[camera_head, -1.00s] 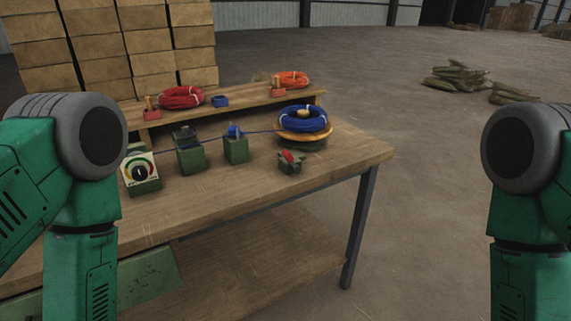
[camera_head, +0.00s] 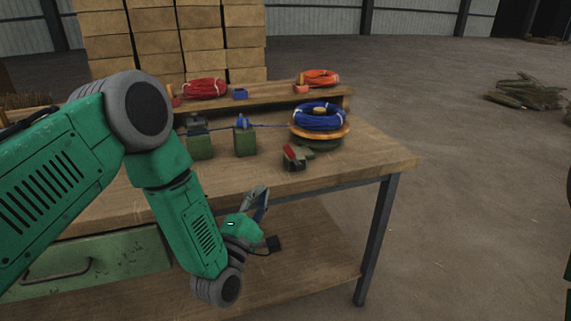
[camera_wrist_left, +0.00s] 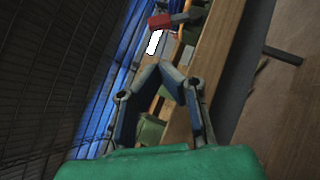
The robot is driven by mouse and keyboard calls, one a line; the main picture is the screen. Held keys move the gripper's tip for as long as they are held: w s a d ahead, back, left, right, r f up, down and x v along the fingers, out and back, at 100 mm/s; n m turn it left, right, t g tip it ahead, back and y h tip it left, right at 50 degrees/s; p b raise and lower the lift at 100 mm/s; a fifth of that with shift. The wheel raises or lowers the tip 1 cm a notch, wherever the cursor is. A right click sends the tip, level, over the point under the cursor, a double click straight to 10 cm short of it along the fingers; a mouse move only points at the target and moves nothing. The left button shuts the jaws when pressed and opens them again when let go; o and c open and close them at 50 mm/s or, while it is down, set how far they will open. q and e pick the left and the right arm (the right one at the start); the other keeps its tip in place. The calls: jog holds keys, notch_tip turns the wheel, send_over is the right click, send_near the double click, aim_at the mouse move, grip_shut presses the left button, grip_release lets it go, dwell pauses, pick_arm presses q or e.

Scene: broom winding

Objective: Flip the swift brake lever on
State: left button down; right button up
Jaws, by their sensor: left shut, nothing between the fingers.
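The brake lever (camera_head: 292,152) is a red handle on a small dark green block at the front of the bench, just in front of the swift. The swift (camera_head: 337,132) is a round wooden turntable on a green base with a blue coil (camera_head: 320,117) on it. My left gripper (camera_head: 262,191) is shut and empty, just in front of the bench's front edge and below the lever, apart from it. In the left wrist view the shut fingertips (camera_wrist_left: 160,68) point towards the red lever (camera_wrist_left: 160,20). My right gripper is out of view.
The wooden bench (camera_head: 372,160) has a lower shelf (camera_head: 315,262) and a green drawer (camera_head: 90,272). Blue yarn runs from the swift to green blocks (camera_head: 245,142) on the left. A raised shelf behind carries a red coil (camera_head: 205,88) and an orange coil (camera_head: 320,77).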

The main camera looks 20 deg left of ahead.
aim_at(289, 152)
pick_arm(q)
jog(key=x, duration=0.3)
jog(key=b+x, duration=0.1)
jog(key=x, duration=0.5)
jog(key=shift+w+d, duration=0.1)
jog(key=shift+d, duration=0.25)
jog(key=shift+w+d+r, duration=0.2)
jog(key=shift+w+r, duration=0.05)
jog(key=shift+w, duration=0.15)
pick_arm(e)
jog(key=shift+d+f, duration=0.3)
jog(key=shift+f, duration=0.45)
pick_arm(q)
jog(key=shift+a, duration=0.15)
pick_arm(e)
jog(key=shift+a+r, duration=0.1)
